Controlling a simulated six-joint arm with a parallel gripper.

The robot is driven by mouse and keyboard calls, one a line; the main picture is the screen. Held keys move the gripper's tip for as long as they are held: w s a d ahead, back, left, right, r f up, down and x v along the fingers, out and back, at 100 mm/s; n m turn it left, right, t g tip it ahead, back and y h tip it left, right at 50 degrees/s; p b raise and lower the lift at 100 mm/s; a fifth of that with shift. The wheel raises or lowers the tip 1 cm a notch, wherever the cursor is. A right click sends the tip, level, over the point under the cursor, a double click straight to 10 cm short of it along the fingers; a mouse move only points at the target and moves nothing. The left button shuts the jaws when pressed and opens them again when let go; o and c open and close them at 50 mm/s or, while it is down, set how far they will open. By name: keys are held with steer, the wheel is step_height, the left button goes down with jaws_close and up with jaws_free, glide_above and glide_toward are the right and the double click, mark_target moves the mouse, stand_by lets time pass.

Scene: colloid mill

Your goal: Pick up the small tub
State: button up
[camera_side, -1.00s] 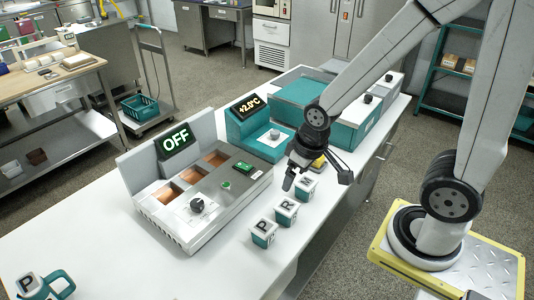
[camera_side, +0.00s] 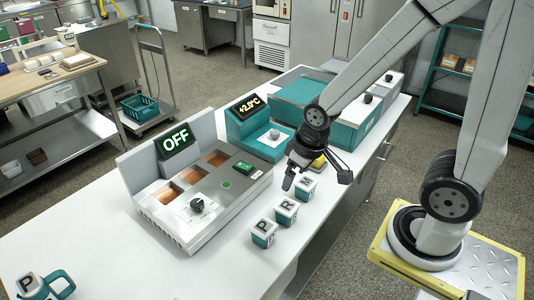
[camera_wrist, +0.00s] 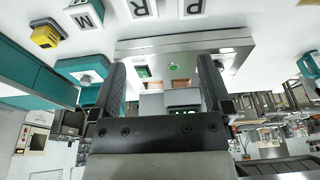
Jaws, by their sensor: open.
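Three small white-and-teal tubs stand in a row on the white counter, with lettered tops: the P tub (camera_side: 263,234), the R tub (camera_side: 286,211) and the M tub (camera_side: 305,188). In the wrist view the tops of the M tub (camera_wrist: 87,14), the R tub (camera_wrist: 141,8) and the P tub (camera_wrist: 192,7) show along the upper edge. My gripper (camera_side: 288,184) is above the counter, just left of the M tub in the side view, apart from the tubs. In the wrist view my gripper (camera_wrist: 163,80) has its fingers wide apart with nothing between them.
The mill unit (camera_side: 195,205) with an OFF display (camera_side: 176,142) stands left of the tubs. A teal unit (camera_side: 258,132) reads +2.0°C. A yellow-topped item (camera_side: 319,163) sits behind the gripper.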

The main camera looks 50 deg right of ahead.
steer(key=t+h, duration=0.1)
steer(key=t, duration=0.2)
glide_toward(306, 185)
steer(key=w+a, duration=0.3)
steer(key=d+f+t, duration=0.1)
steer(key=s+d+f+t, duration=0.1)
steer(key=d+f, duration=0.1)
steer(key=d+f+n+t, duration=0.1)
steer(key=f, duration=0.1)
steer(key=shift+s+d+f+y, duration=0.2)
steer(key=shift+s+d+y, duration=0.1)
steer(key=shift+y, duration=0.1)
steer(key=shift+s+d+f+t, duration=0.1)
steer(key=shift+s+f+t, duration=0.6)
steer(key=shift+t, duration=0.3)
steer(key=shift+s+r+m+t, duration=0.1)
steer(key=shift+s+m+t, duration=0.4)
steer(key=shift+s+t, duration=0.25)
steer(key=shift+w, duration=0.1)
steer(key=shift+x, duration=1.25)
steer(key=shift+x, duration=2.6)
